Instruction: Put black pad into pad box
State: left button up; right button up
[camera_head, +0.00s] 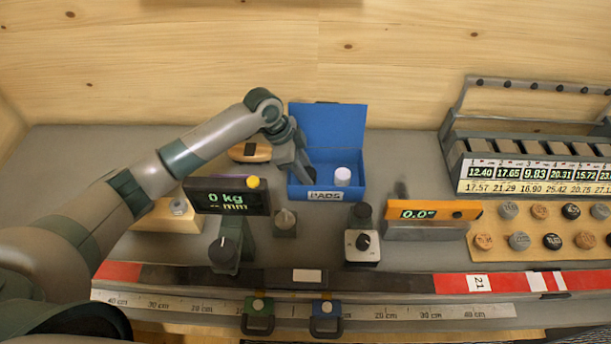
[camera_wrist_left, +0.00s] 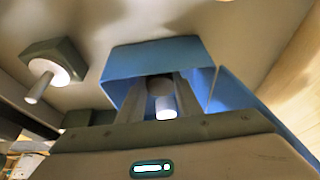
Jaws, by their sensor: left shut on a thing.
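The pad box (camera_head: 327,195) is an open blue box marked PADS, its lid (camera_head: 336,124) raised at the back. My left gripper (camera_head: 306,174) reaches down into its left part, shut on a small dark piece, which I take as the black pad (camera_head: 312,172); the fingers partly hide it. A white pad (camera_head: 343,177) stands in the right part of the box. In the left wrist view, the fingers (camera_wrist_left: 162,98) point into the blue box (camera_wrist_left: 150,58), and the white pad (camera_wrist_left: 166,107) shows between them. My right gripper is not in view.
Left of the box are a scale display (camera_head: 228,197) and a tan oval thing (camera_head: 250,152). In front stands a knobbed device (camera_head: 362,243). An orange display (camera_head: 433,210), a board of round samples (camera_head: 545,225) and a slotted rack (camera_head: 530,170) are to the right.

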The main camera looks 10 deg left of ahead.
pick_arm(q)
jog(key=shift+f, duration=0.15)
jog(key=o, duration=1)
jog(key=shift+f, duration=0.1)
jog(key=shift+b+v, duration=1.2)
jog(key=shift+v, duration=5)
jog(key=shift+w+d, duration=0.1)
